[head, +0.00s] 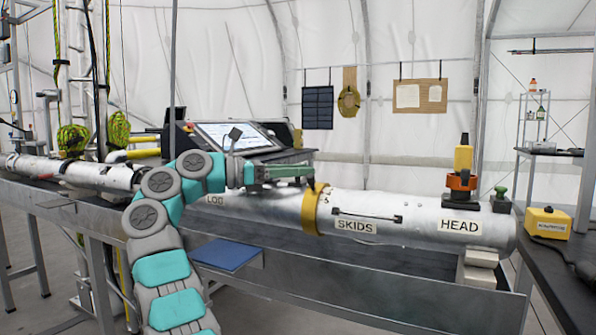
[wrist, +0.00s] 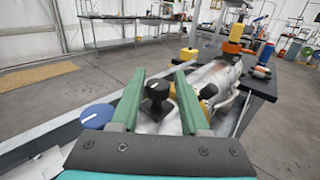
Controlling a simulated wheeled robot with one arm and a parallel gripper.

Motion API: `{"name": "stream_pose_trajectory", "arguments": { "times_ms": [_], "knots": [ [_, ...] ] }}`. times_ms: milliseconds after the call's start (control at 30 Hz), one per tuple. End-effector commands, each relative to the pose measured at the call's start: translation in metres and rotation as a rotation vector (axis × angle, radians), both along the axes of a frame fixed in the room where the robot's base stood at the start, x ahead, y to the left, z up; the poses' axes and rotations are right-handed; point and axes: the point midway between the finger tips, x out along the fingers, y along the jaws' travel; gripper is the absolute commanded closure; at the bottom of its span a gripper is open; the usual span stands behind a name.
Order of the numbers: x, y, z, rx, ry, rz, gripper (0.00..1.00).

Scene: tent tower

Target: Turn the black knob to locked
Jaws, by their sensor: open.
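The black knob (wrist: 157,92) stands between the two green fingers of my gripper (wrist: 164,78) in the wrist view. It has a square-looking base and a pale line on top. The fingers are open, with a visible gap on each side of the knob; I see no contact. In the head view my gripper (head: 308,172) reaches rightward above the silver cylinder (head: 390,212), near its yellow collar (head: 310,208). The knob is hard to make out there. No locked marking is readable.
Farther right on the cylinder stand an orange and yellow fitting (head: 462,180) and a green knob (head: 500,193). A yellow box (head: 548,222) rests on the right bench. A screen (head: 235,136) stands behind my arm.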

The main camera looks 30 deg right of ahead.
Motion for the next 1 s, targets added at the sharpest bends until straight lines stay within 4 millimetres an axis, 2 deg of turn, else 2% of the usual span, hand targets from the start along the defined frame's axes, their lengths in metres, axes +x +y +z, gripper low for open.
{"name": "stream_pose_trajectory", "arguments": {
  "times_ms": [467,633,1000],
  "knots": [
    [0.0016,0.0011,-0.0055,0.0,0.001,0.038,0.37],
    [0.0011,0.0013,-0.0097,0.002,0.0,0.101,0.37],
    [-0.0001,0.0009,-0.006,0.002,0.001,0.253,0.37]
  ]
}}
